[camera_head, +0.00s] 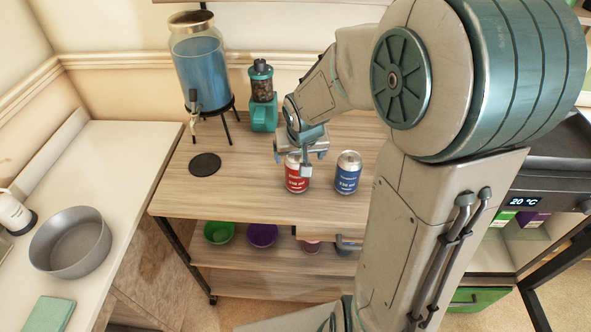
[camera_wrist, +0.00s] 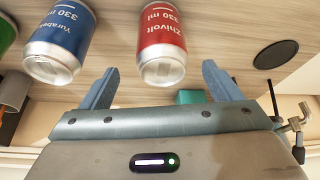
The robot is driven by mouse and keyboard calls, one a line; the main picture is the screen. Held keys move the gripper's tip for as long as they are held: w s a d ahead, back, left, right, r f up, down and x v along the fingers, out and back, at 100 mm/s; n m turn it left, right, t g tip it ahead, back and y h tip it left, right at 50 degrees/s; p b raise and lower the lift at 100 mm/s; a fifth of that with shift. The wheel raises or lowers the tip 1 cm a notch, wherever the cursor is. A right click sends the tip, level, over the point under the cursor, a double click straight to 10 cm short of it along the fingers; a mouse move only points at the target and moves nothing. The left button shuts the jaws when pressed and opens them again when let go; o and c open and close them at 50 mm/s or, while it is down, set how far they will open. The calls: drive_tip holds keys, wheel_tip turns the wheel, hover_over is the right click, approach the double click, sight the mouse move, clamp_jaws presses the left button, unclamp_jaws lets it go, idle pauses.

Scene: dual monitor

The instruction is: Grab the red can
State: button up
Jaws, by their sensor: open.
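The red can (camera_head: 297,176) stands upright near the front of the wooden table (camera_head: 240,190), with its silver top partly covered by my gripper in the head view. In the wrist view the red can (camera_wrist: 162,45) appears ahead of the jaws, roughly between the lines of the two fingers. My gripper (camera_head: 304,160) is open and empty, close above and behind the can. Its fingers also show apart in the wrist view (camera_wrist: 160,85). I cannot tell whether a finger touches the can.
A blue can (camera_head: 347,174) stands just right of the red can, also visible in the wrist view (camera_wrist: 62,40). A black coaster (camera_head: 205,164), a blue drink dispenser (camera_head: 201,70) and a teal grinder (camera_head: 263,98) are on the table. Bowls (camera_head: 262,235) sit on the shelf below.

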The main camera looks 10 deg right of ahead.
sight(298, 159)
drive_tip(key=shift+b+x, duration=0.5)
drive_tip(key=shift+x, duration=2.25)
drive_tip(key=shift+a, duration=0.15)
drive_tip(key=shift+r, duration=0.1)
drive_tip(key=c, duration=1.3)
